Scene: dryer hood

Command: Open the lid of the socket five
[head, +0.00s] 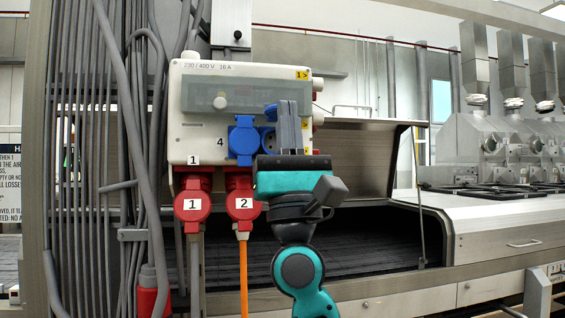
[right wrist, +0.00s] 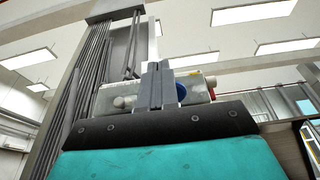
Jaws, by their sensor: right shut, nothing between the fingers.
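A pale socket box (head: 200,130) hangs on the upright post in the head view. Socket four, a blue one (head: 243,138) marked 4, has its cover down. To its right is another blue socket (head: 269,138), partly hidden by my right gripper (head: 288,104). Its number does not show; a blue piece, perhaps its lid (head: 271,111), sits above its round face. My right gripper is shut and empty, fingers pointing up in front of the box. In the right wrist view its fingers (right wrist: 157,85) overlap a round blue part (right wrist: 181,91); contact cannot be told. My left gripper is not in view.
Red plugs marked 1 (head: 192,205) and 2 (head: 243,205) sit below the box, with grey and orange cables (head: 243,275) hanging down. Pipes and hoses (head: 130,120) run at the left. A steel machine with a hood (head: 360,165) stands behind at the right.

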